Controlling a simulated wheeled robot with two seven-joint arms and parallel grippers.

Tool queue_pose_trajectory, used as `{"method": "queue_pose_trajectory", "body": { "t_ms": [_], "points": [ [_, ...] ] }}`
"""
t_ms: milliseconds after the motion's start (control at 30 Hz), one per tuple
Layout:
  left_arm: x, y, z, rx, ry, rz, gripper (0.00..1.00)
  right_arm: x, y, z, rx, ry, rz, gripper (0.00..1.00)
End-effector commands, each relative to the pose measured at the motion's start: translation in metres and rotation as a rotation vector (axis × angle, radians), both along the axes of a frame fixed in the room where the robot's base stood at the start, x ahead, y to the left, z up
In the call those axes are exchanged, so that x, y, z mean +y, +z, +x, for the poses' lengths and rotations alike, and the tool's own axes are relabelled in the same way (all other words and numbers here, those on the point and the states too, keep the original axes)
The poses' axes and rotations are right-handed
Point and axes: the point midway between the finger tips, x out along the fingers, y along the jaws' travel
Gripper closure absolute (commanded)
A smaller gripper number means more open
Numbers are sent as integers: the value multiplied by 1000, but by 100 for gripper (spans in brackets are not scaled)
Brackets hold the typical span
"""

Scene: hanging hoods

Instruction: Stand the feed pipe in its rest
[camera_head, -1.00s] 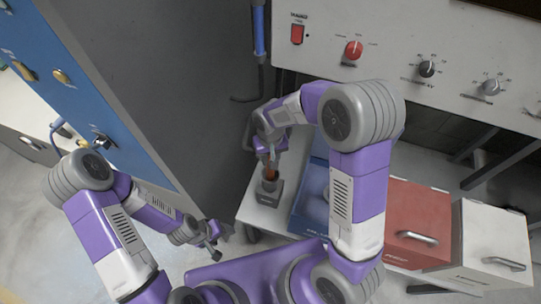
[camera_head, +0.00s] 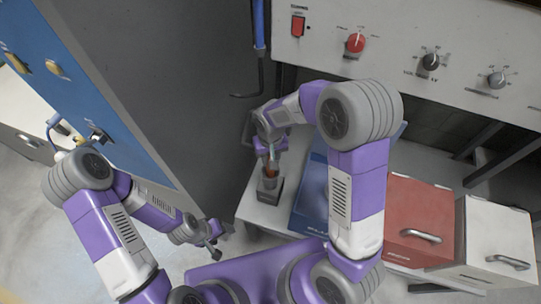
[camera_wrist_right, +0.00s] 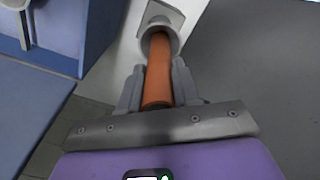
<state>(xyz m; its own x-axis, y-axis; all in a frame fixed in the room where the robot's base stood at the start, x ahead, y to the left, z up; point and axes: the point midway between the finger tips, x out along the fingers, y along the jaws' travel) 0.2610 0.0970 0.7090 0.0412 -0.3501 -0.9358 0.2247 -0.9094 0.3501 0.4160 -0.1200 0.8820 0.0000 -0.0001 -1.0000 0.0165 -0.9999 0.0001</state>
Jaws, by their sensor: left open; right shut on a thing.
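The feed pipe (camera_wrist_right: 158,72) is an orange-brown tube. My right gripper (camera_wrist_right: 158,85) is shut on it, one finger on each side. In the right wrist view the pipe's far end is at the mouth of a round grey cup, the rest (camera_wrist_right: 160,24); how deep it sits is hidden. In the head view the pipe (camera_head: 271,170) stands about upright over the dark base of the rest (camera_head: 268,194), with my right gripper (camera_head: 271,153) above it. My left gripper (camera_head: 216,254) is open and empty, low and left of the bench.
The rest stands near the left end of a light bench (camera_head: 252,207). A blue box (camera_head: 309,200) is just right of it, then a red box (camera_head: 421,205) and a white box (camera_head: 497,235) with handles. A grey cabinet side (camera_head: 170,90) rises at left; a control panel (camera_head: 400,40) is behind.

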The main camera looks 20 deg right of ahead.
Motion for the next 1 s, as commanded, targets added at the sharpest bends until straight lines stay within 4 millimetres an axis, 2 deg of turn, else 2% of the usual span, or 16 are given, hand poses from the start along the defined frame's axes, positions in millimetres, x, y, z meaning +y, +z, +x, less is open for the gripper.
{"method": "queue_pose_trajectory", "body": {
  "t_ms": [1000],
  "points": [
    [0, -34, 0, 0, 0, 0, 30, 0, -42, 0, 0, 0, 0, 100]
  ]
}}
